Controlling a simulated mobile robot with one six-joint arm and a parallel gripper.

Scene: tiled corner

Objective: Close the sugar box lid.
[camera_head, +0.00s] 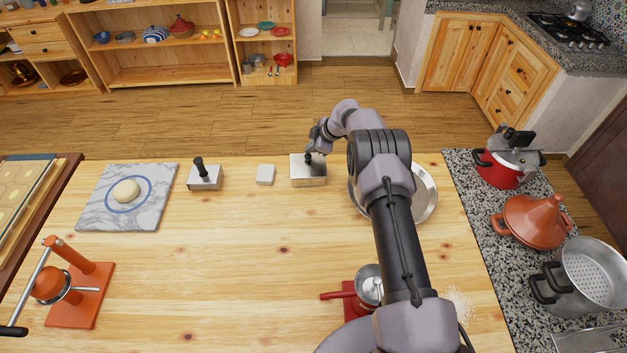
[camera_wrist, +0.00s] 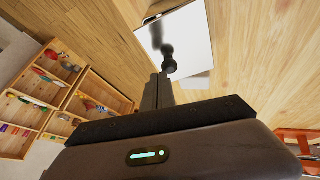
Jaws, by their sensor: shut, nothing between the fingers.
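A silver metal box with a black knob, which I take for the sugar box (camera_head: 308,180), stands near the far edge of the wooden table. My gripper (camera_head: 311,151) is shut and empty, right above this box by its knob. In the wrist view, the shiny lid (camera_wrist: 188,38) lies ahead of the fingertips (camera_wrist: 160,78), and the round black knob (camera_wrist: 168,62) is close to them. I cannot tell whether they touch it. The lid looks roughly flat over the box; whether it is fully down I cannot tell.
A similar metal piece with a black handle (camera_head: 205,180) and a small white block (camera_head: 265,174) stand to the left. A round metal tray (camera_head: 427,195) is to the right, partly behind my arm. The middle of the wooden table (camera_head: 220,255) is clear.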

